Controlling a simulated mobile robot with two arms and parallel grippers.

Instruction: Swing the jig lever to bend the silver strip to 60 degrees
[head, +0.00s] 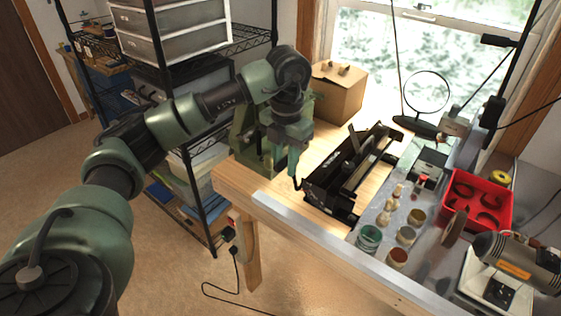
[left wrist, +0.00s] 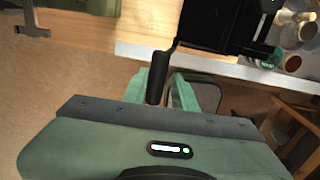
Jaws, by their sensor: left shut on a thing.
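The black bending jig (head: 335,180) sits on the wooden bench near its front edge; part of its black body also shows at the top of the left wrist view (left wrist: 215,22). Its lever has a black grip (left wrist: 158,72) that hangs past the bench edge in the left wrist view. My left gripper (head: 294,172) is at the jig's left end. In the left wrist view its green fingers (left wrist: 168,92) are shut on the lever grip. I cannot clearly pick out the silver strip or its bend angle. My right gripper is not in view.
The bench (head: 235,181) has a metal front edge. Several small jars and a red tray (head: 490,199) stand right of the jig, with a grinder (head: 520,258) nearer. A cardboard box (head: 338,95) is behind. A wire shelf rack (head: 205,55) stands left, behind my arm.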

